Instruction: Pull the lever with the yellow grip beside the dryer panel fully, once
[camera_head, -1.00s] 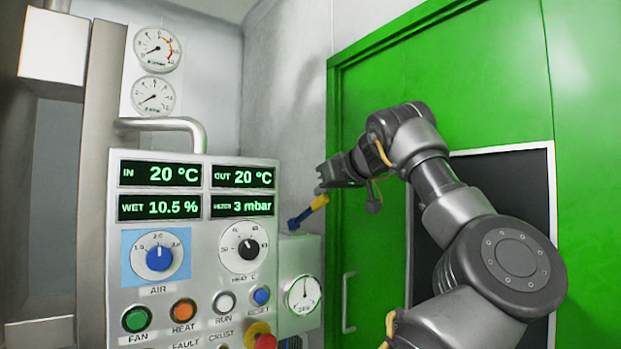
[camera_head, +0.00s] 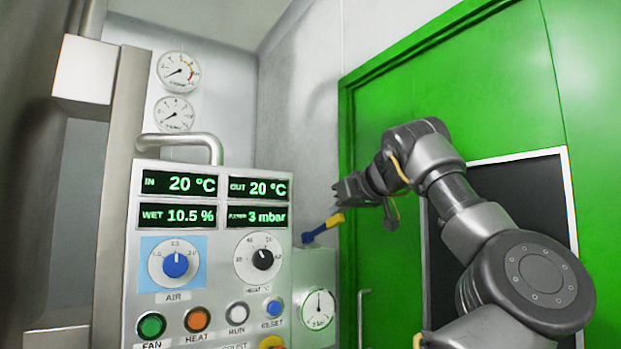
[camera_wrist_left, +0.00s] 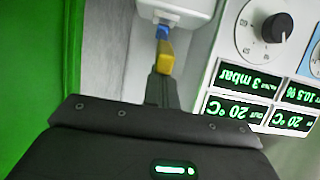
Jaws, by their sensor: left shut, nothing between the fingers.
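The lever is a short blue rod (camera_head: 314,235) with a yellow grip (camera_head: 333,221), on a grey box at the right side of the dryer panel (camera_head: 215,240). It slants up to the right. My left gripper (camera_head: 342,191) is just above the grip in the head view. In the left wrist view, the shut fingers (camera_wrist_left: 164,84) point at the end of the yellow grip (camera_wrist_left: 166,58), with the blue part (camera_wrist_left: 162,33) beyond. The fingertips overlap the grip's end in the picture; I cannot tell whether they touch. Nothing is between the fingers. My right gripper is out of view.
The panel carries lit displays, dials and buttons, with a bent pipe (camera_head: 182,138) above it. A small gauge (camera_head: 317,309) sits on the grey box below the lever. A green door (camera_head: 390,110) with a handle (camera_head: 362,312) and dark window stands behind my arm.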

